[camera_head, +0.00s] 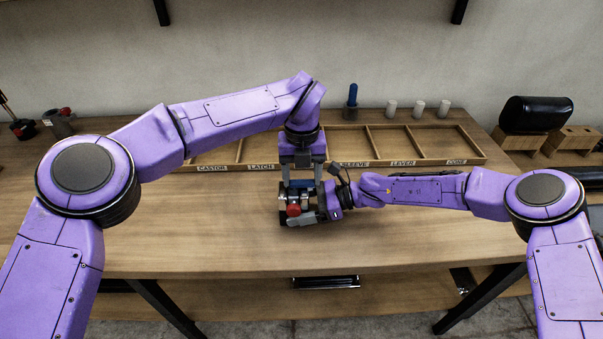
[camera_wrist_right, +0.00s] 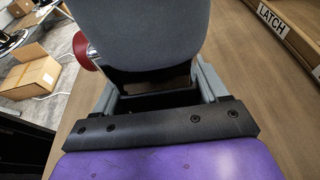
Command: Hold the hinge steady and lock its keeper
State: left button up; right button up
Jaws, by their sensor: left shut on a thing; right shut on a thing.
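The hinge (camera_head: 293,210) is a small assembly of grey and dark parts with a red knob, on the table below the tray's middle. My left gripper (camera_head: 301,184) points down from above and is shut on its upper part, where a blue piece shows. My right gripper (camera_head: 312,207) reaches in from the right and is shut on the hinge assembly. In the right wrist view a large grey rounded part (camera_wrist_right: 140,35) stands between the fingers, with the red knob (camera_wrist_right: 84,50) to its left. The keeper cannot be told apart; the grippers hide much of the assembly.
A wooden compartment tray (camera_head: 430,163) with labels such as LATCH and LEVER lies behind. A blue-topped item (camera_head: 352,95) and several white cylinders (camera_head: 391,108) stand behind it. A black roll on wooden blocks (camera_head: 535,113) is at right. The table front (camera_head: 200,250) is clear.

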jog(key=shift+w+d, duration=0.1)
jog(key=shift+d, duration=0.05)
pick_arm(q)
jog(key=o, duration=1.1)
jog(key=shift+s, duration=0.1)
jog(key=shift+c, duration=0.2)
